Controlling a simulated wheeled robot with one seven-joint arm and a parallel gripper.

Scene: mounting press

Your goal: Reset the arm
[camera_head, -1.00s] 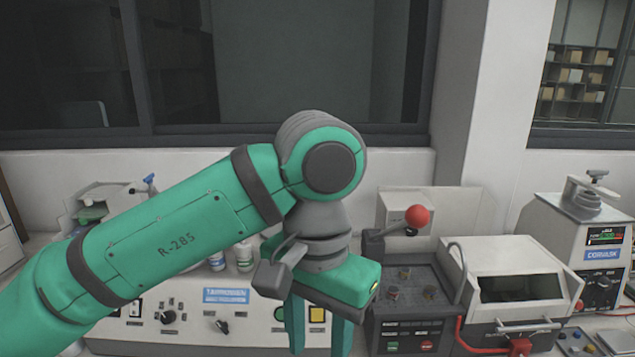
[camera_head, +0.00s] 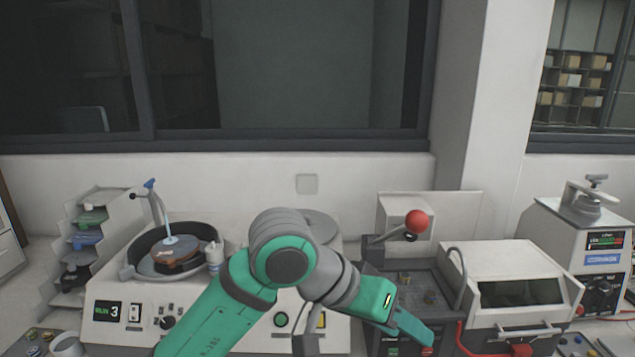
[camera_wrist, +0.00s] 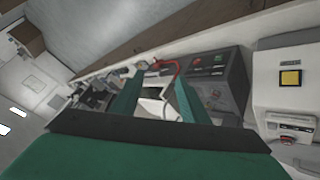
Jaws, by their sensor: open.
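My green arm comes up from the bottom of the head view and bends over at the wrist. My gripper (camera_head: 413,328) points right and a little down, in front of the dark control unit of the press. In the wrist view the two green fingers of my gripper (camera_wrist: 156,100) stand apart with nothing between them. Below and behind them are the dark control panel (camera_wrist: 215,78) and a red cable (camera_wrist: 178,68).
A polishing machine (camera_head: 125,287) with a round bowl stands at left. The press lever has a red knob (camera_head: 416,221). A white machine with a dark window (camera_head: 520,291) and a device with a display (camera_head: 605,241) stand at right.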

